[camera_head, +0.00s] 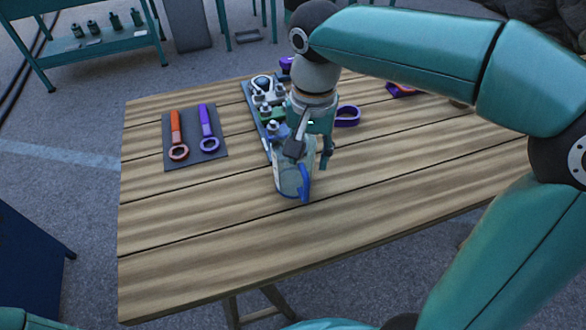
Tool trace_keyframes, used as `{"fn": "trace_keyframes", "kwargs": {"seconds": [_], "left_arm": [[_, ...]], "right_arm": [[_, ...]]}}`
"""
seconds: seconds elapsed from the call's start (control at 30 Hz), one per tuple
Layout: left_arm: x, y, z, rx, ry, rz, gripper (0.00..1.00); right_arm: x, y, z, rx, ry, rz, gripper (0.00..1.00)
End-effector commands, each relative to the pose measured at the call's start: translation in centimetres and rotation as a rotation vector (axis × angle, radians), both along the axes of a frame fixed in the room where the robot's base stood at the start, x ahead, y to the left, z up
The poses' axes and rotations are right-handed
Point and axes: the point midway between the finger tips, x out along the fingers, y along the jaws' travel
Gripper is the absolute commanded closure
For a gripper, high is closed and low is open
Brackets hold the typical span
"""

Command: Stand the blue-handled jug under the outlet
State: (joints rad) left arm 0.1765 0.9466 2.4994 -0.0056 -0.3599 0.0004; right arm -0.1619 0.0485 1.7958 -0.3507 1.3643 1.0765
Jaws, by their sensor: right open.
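The jug (290,178) is clear with a blue handle (304,184) and stands upright on the wooden table, the handle facing the near side. My right gripper (311,153) points down at the jug's rim from behind and is open. One finger overlaps the jug in the picture and the other is to its right; I cannot tell whether they touch it. A dark plate with metal, green and blue fittings (264,101) lies just behind the jug. The outlet cannot be made out among these fittings, partly hidden by my right gripper. My left gripper is not in view.
An orange wrench (176,137) and a purple wrench (207,131) lie on a dark mat at the left. A purple ring (347,116) lies right of my gripper. The table's (200,235) near left part is clear. A teal bench (88,47) stands behind.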

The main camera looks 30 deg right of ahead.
Motion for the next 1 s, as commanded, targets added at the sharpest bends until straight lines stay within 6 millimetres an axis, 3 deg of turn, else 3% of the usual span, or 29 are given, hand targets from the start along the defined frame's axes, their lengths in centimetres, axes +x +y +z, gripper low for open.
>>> {"fn": "trace_keyframes", "kwargs": {"seconds": [0.1, 0.3, 0.57, 0.8, 1.0], "left_arm": [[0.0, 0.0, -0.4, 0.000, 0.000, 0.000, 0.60], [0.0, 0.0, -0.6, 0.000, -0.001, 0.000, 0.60], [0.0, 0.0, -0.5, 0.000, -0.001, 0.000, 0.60], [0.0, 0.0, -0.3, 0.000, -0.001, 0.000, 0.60], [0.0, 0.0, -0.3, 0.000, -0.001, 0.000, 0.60]], "right_arm": [[0.0, 0.1, -2.9, -0.001, 0.007, 0.003, 0.56], [0.1, 0.2, -5.9, -0.001, 0.004, 0.006, 0.56], [0.0, 0.3, -7.5, -0.001, 0.004, 0.006, 0.56], [-0.2, 0.4, -10.9, -0.001, 0.006, 0.007, 0.56], [-0.1, 0.4, -11.9, 0.001, 0.001, 0.006, 0.56]]}}
